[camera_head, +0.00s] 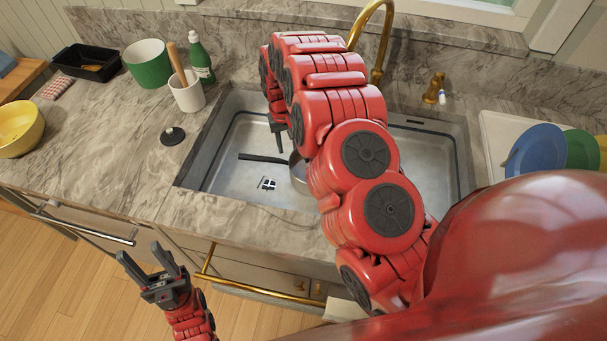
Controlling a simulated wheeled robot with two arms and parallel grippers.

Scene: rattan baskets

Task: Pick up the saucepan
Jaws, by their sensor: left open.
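The saucepan (299,176) lies in the sink. Its dark handle (262,158) points left, and most of its metal body is hidden behind my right arm. My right gripper (280,150) reaches down into the sink from above, with its dark fingers close to the saucepan's handle. I cannot tell whether they touch it, or how far they are apart. My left gripper (140,250) is open and empty, low in front of the counter, well away from the saucepan.
A white crock (187,92), a green bottle (200,62) and a green pot (148,64) stand left. Plates (537,150) stand right.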

